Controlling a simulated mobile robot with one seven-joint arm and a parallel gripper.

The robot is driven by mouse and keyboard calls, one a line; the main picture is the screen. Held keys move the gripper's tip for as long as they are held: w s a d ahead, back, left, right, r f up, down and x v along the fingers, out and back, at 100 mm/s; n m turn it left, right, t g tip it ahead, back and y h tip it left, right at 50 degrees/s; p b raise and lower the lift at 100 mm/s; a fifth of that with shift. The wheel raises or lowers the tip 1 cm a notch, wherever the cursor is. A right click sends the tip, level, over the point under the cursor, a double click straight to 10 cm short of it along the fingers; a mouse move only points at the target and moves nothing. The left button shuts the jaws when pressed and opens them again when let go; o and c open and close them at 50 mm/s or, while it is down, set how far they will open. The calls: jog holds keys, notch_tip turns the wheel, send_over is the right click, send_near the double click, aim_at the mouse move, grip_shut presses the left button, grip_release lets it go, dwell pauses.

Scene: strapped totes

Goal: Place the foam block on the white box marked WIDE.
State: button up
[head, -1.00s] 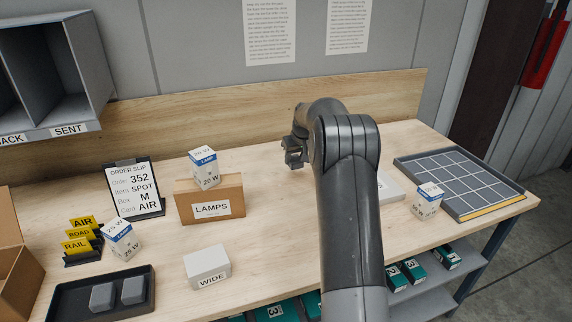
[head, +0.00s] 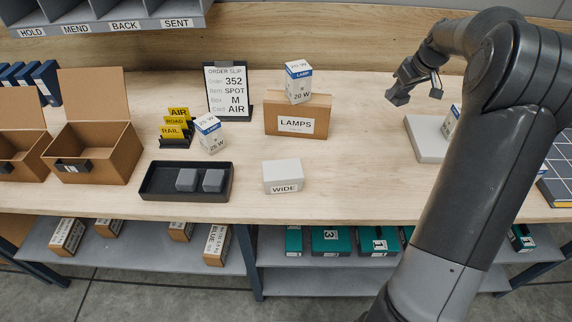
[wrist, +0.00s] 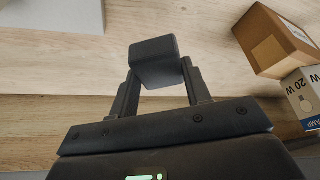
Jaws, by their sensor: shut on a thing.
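My gripper (head: 415,90) is above the back right part of the bench, between the LAMPS carton and a flat pale slab. In the wrist view my gripper (wrist: 158,88) is shut on a dark grey foam block (wrist: 155,62), which sticks out past the fingertips. The bench top shows beyond the block. The white box marked WIDE (head: 283,174) stands near the bench's front edge, left of and nearer than my gripper. Its top is bare.
A black tray (head: 160,193) with two grey blocks (head: 187,180) lies left of the WIDE box. The LAMPS carton (head: 285,121) with a lamp box (head: 298,84) on top stands behind it. The pale slab (head: 424,152) lies right. Bench between WIDE and the slab is clear.

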jog(key=s+a+r+n+g+y, duration=0.1)
jog(key=s+a+r+n+g, duration=0.15)
jog(key=s+a+n, duration=0.8)
jog(key=s+a+r+n+g+y, duration=0.1)
jog(key=s+a+r+n+g, duration=0.15)
jog(key=s+a+n, duration=0.7)
jog(key=m, duration=0.3)
send_near(278, 170)
jog(key=shift+s+a+f+g, duration=0.3)
jog(key=shift+a+g, duration=0.1)
jog(key=shift+a, duration=0.15)
jog(key=shift+w+a+f, duration=0.15)
jog(key=shift+a+f, duration=0.15)
jog(key=shift+a, duration=0.05)
jog(key=shift+f, duration=1.9)
jog(key=shift+f, duration=0.2)
jog(key=o, duration=1)
jog(key=shift+c, duration=0.2)
